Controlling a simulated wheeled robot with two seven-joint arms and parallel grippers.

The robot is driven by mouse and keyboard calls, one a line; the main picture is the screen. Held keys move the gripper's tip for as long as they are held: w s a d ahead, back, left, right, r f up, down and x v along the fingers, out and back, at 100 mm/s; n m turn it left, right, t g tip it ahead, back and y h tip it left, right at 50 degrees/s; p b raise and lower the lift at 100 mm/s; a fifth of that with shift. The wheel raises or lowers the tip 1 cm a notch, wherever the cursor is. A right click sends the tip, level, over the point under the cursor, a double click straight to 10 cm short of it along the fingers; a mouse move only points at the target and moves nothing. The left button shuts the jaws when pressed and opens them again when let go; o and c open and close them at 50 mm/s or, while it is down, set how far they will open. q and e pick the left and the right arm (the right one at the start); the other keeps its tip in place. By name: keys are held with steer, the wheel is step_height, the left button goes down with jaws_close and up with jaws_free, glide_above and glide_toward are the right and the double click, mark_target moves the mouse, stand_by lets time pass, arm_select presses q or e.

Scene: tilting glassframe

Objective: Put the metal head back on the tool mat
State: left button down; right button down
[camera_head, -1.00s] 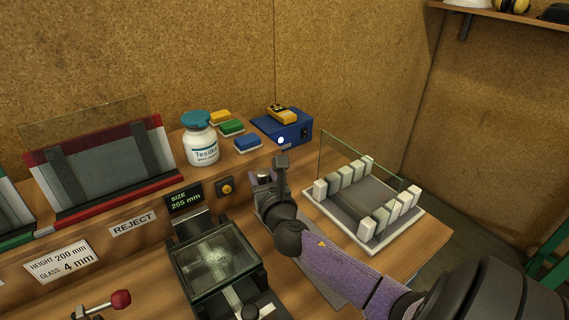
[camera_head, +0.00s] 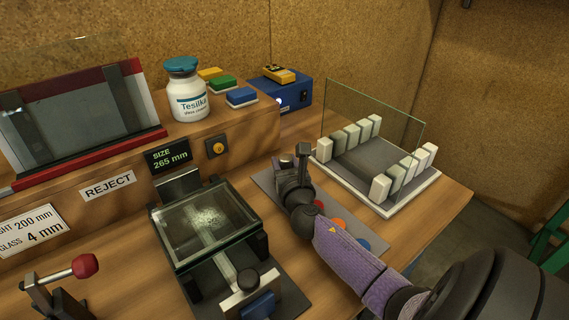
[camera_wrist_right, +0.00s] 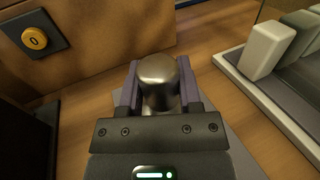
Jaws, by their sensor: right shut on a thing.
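The metal head (camera_wrist_right: 157,82) is a rounded, shiny grey piece between the two fingers of my right gripper (camera_wrist_right: 158,90) in the right wrist view. In the head view the right gripper (camera_head: 293,168) is over the far end of the grey tool mat (camera_head: 264,181), with the metal head (camera_head: 286,159) just showing at its tip. The gripper is shut on the head. I cannot tell whether the head touches the mat. My arm hides much of the mat; red, orange and blue round spots show beside it. My left gripper is not in view.
A white rack (camera_head: 405,206) with pale blocks and an upright glass pane stands close right of the mat. A glass-topped fixture (camera_head: 208,222) stands left. Behind are a ledge with an orange button (camera_head: 218,149), a white bottle (camera_head: 187,98) and a blue box (camera_head: 294,92).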

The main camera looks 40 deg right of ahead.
steer(key=shift+c, duration=2.2)
jaws_free()
steer(key=shift+f, duration=0.1)
steer(key=shift+o, duration=0.8)
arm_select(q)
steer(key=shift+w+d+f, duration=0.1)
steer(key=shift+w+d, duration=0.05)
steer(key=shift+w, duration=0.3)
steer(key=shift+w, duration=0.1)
arm_select(e)
steer(key=shift+s+a+r, duration=0.15)
steer(key=shift+r, duration=0.05)
steer(key=p+v, duration=0.2)
steer(key=v, duration=0.8)
steer(key=shift+s+a, duration=0.1)
steer(key=shift+s, duration=0.2)
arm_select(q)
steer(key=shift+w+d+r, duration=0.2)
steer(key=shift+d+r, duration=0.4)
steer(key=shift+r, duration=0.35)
arm_select(e)
steer(key=shift+s+a, duration=0.25)
steer(key=shift+s, duration=0.2)
